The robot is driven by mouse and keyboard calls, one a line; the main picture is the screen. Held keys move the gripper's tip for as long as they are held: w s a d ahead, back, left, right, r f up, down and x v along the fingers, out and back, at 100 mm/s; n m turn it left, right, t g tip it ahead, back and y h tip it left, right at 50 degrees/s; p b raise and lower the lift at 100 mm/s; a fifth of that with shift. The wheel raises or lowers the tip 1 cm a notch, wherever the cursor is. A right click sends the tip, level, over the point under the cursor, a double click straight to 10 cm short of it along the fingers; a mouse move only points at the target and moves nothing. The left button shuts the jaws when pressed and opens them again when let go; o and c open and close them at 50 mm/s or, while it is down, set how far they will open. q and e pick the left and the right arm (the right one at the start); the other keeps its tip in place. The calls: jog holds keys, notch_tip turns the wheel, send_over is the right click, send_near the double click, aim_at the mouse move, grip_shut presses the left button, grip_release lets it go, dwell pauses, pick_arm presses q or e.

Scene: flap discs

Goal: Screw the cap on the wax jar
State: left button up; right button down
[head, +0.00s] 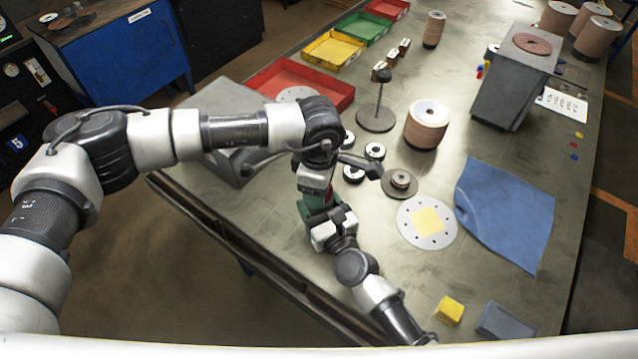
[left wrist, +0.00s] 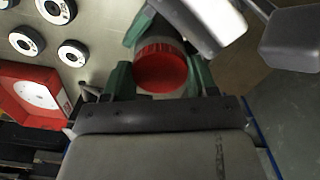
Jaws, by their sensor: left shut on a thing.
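The red ribbed cap (left wrist: 160,70) sits between the green fingers of my left gripper (left wrist: 160,80) in the left wrist view, and the gripper is shut on it. Whether the threads engage is hidden. My right gripper (head: 328,215) comes up from below to meet my left gripper (head: 316,200) near the table's front edge. A green finger lies along the jar's side in the wrist view, but the right gripper's other finger is hidden.
Several small black-rimmed discs (head: 375,151) lie just beyond the grippers. A flap disc (head: 399,183), a perforated plate (head: 427,222) and a blue cloth (head: 508,213) lie to the right. A red tray (head: 335,93) stands behind. A yellow block (head: 449,310) is near the front.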

pick_arm(q)
jog(key=o, duration=1)
jog(key=shift+r, duration=2.3)
jog(key=shift+c, duration=0.3)
